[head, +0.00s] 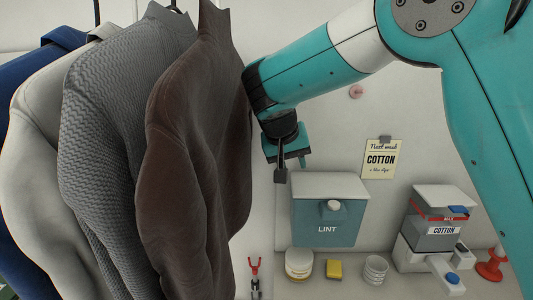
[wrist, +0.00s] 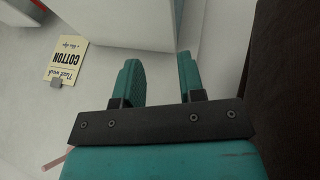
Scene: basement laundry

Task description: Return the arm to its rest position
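My teal arm reaches in from the upper right in the head view. My gripper (head: 290,160) hangs just right of the brown jacket and above the lint box (head: 328,205). The wrist view shows its two teal fingers (wrist: 162,80) apart, with nothing between them.
Hanging clothes fill the left: a brown jacket (head: 195,170), a grey knit sweater (head: 115,150), a white garment (head: 40,160) and a blue one (head: 25,85). A note (head: 381,159) is on the wall.

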